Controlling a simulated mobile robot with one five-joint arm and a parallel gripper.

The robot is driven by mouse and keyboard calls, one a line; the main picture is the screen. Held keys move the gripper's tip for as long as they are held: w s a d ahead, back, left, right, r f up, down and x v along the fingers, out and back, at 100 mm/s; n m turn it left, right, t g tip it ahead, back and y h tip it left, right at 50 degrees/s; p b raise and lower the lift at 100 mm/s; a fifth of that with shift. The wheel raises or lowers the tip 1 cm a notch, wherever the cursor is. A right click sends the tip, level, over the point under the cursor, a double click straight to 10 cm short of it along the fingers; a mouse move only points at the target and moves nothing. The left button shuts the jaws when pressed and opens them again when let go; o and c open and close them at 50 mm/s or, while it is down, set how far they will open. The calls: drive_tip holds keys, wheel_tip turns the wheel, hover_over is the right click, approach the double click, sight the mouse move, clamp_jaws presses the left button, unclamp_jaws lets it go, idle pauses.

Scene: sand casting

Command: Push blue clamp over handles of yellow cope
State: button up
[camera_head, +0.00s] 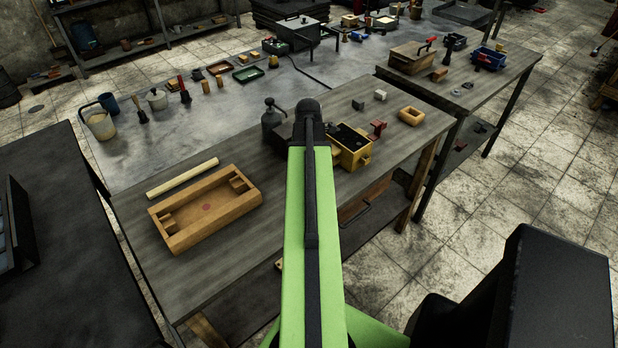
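The yellow cope (352,153) is a small yellow box with a dark top on the near wooden table, just right of my green arm. My arm hides part of its left side. I cannot make out a blue clamp on or beside the cope. My arm reaches forward over the table and ends in a dark joint left of the cope. My gripper does not show; the arm seems to hide it.
An open wooden frame (205,209) and a pale rod (182,178) lie left of my arm. Small grey blocks and a wooden ring (411,116) lie to the right.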

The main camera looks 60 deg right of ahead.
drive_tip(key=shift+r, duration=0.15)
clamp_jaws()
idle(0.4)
